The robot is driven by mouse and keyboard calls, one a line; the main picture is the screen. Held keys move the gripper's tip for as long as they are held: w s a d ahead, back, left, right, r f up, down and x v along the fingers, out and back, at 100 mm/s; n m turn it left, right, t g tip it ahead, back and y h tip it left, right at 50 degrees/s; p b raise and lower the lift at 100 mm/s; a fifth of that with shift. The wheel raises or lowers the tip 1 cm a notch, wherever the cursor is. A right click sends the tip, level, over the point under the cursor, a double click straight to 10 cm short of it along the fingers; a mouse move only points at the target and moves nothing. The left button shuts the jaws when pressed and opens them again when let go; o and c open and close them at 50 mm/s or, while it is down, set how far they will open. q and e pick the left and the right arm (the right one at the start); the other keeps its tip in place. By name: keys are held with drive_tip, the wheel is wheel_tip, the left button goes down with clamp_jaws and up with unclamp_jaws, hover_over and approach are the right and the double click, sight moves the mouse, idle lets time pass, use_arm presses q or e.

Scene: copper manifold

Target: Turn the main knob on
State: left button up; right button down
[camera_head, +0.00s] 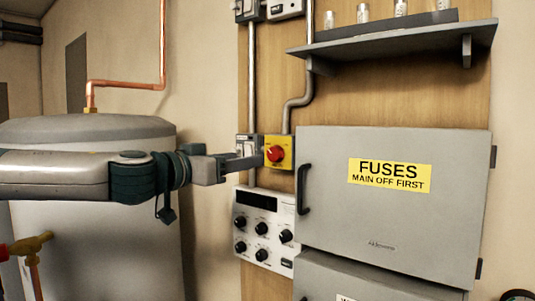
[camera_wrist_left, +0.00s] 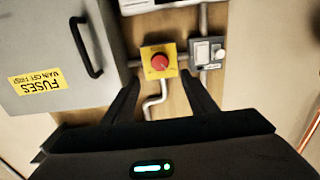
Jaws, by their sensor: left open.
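The main knob (camera_head: 274,153) is a round red knob on a small yellow box on the wooden panel, left of the fuse cabinet. My left gripper (camera_head: 252,162) reaches in from the left, and its fingers end close beside the knob. In the left wrist view the knob (camera_wrist_left: 160,62) shows beyond and between the fingertips of the open, empty left gripper (camera_wrist_left: 160,82). I cannot tell whether a finger touches the box. The knob's setting is too small to read. My right gripper is in neither view.
The grey fuse cabinet (camera_head: 400,215) with its black handle (camera_head: 303,189) is right of the knob. A control panel (camera_head: 262,230) with several black knobs sits below. A grey switch box (camera_wrist_left: 207,52) is beside the knob. A shelf (camera_head: 390,43) juts out above; a tank (camera_head: 90,240) stands left.

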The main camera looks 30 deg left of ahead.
sight(273, 155)
use_arm(q)
drive_tip(key=shift+w+d+p, duration=0.15)
drive_tip(key=shift+w+p, duration=0.35)
drive_tip(key=shift+w, duration=1.25)
drive_tip(key=shift+w+d+p, duration=0.15)
drive_tip(key=shift+w+p, duration=0.35)
drive_tip(key=shift+w, duration=1.25)
drive_tip(key=shift+w+d+p, duration=0.15)
drive_tip(key=shift+w+p, duration=0.35)
drive_tip(key=shift+w, duration=1.25)
drive_tip(key=shift+c, duration=0.3)
drive_tip(key=c, duration=1)
